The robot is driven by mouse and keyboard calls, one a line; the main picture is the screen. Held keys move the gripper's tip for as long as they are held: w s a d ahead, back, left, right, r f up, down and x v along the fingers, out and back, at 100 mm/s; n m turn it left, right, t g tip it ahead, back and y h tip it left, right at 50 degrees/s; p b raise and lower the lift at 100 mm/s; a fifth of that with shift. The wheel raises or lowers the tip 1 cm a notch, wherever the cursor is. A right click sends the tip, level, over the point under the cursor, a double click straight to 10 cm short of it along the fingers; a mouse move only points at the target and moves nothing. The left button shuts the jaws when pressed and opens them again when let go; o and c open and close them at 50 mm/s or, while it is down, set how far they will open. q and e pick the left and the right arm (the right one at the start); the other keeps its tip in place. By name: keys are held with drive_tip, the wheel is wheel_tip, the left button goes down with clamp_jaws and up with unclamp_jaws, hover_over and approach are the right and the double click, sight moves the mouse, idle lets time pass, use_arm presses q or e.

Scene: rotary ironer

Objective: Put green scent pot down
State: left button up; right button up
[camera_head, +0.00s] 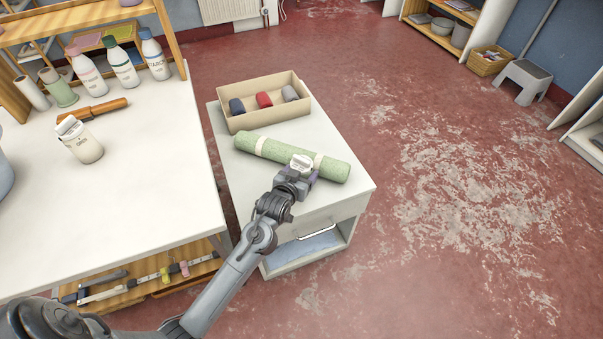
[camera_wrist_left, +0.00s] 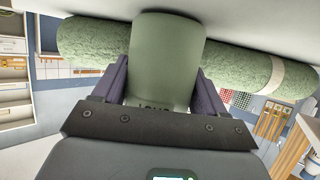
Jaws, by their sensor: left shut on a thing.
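My left gripper (camera_head: 298,178) is shut on the green scent pot (camera_wrist_left: 167,55), a smooth pale green pot with dark lettering, which sits between both fingers in the left wrist view. In the head view the gripper mostly hides the pot, and a white lid-like top (camera_head: 302,162) shows at the fingers. The gripper is over the white cabinet top (camera_head: 345,192), in front of and close beside the green rolled towel (camera_head: 325,167). The pot's end is near the white surface in the wrist view; I cannot tell whether they touch. My right gripper is in neither view.
A beige box (camera_head: 262,117) with dark, red and grey items stands behind the roll. The white table (camera_head: 150,190) on the left bears a cream jar (camera_head: 84,145), an orange-handled tool (camera_head: 95,109) and several bottles. The cabinet top's right front corner is bare.

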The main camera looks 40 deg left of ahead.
use_arm(q)
drive_tip(key=shift+f, duration=0.1)
drive_tip(key=o, duration=1.1)
drive_tip(key=shift+c, duration=0.2)
drive_tip(key=shift+s+d+r, duration=0.1)
drive_tip(key=shift+s+r, duration=0.2)
drive_tip(key=shift+s, duration=0.05)
drive_tip(key=p+v, duration=0.4)
drive_tip(key=v, duration=0.7)
drive_tip(key=s+d+f+m+g+h, duration=0.2)
drive_tip(key=s+d+g, duration=0.2)
drive_tip(key=s, duration=0.6)
drive_tip(key=s+d+f+m+g+h, duration=0.1)
drive_tip(key=s+d+g, duration=0.4)
drive_tip(key=s, duration=0.5)
drive_tip(key=shift+s+d+f+m+g+h, duration=0.3)
drive_tip(key=shift+s+d+f+m+h, duration=0.1)
drive_tip(key=shift+f+m, duration=0.5)
